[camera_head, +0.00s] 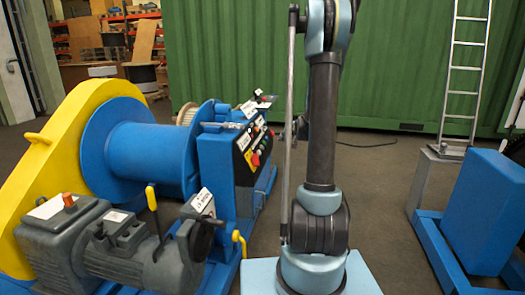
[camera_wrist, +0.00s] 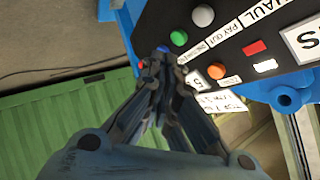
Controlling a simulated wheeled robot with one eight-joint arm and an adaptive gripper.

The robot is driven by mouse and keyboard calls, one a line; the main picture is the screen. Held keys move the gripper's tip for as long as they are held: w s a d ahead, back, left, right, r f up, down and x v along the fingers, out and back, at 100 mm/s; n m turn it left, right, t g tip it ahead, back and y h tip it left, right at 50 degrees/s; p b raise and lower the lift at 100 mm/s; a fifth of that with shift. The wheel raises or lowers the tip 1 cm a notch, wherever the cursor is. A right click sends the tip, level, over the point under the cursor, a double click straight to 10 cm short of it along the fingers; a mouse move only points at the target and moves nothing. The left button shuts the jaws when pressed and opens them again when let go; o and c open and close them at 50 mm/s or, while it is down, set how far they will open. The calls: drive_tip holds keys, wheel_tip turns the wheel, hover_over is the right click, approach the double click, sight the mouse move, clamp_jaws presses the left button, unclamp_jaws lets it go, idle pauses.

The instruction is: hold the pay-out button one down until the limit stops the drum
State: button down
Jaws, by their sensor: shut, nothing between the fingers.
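The blue control box (camera_head: 222,160) stands beside the blue drum (camera_head: 145,145). Its dark panel (camera_wrist: 160,17) fills the top of the wrist view. The panel has a pale button (camera_wrist: 203,15), a green button (camera_wrist: 178,38) and an orange button (camera_wrist: 217,70). A label reading PAY OUT (camera_wrist: 228,38) lies near the green button; which button it names I cannot tell. My gripper (camera_wrist: 168,72) is shut and empty, its fingertips just below the green button in the picture. They partly hide a small blue part; contact is unclear. In the head view the arm hides most of the gripper.
A yellow guard (camera_head: 75,120) and a grey motor (camera_head: 65,245) stand left of and before the drum. A small lever with a yellow grip (camera_head: 151,197) rises there. A blue block (camera_head: 490,205) is at right. A green container (camera_head: 400,60) and a ladder (camera_head: 465,70) stand behind.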

sight(262, 148)
drive_tip(key=shift+w+d+f+t, duration=0.15)
drive_tip(key=shift+w+d+f, duration=0.15)
drive_tip(key=shift+w, duration=0.3)
drive_tip(key=shift+w+d+f+t, duration=0.15)
drive_tip(key=shift+w+d+f, duration=0.15)
drive_tip(key=shift+w, duration=0.25)
drive_tip(key=w+a+f, duration=0.2)
drive_tip(key=a+f, duration=0.2)
drive_tip(key=a, duration=0.3)
drive_tip(key=shift+w+a, duration=0.2)
drive_tip(key=shift+a, duration=0.05)
drive_tip(key=shift+a, duration=0.1)
idle(1.0)
drive_tip(key=shift+a+f, duration=0.1)
drive_tip(key=shift+a, duration=0.15)
drive_tip(key=shift+w+a+f, duration=0.2)
drive_tip(key=shift+a, duration=0.2)
idle(4.2)
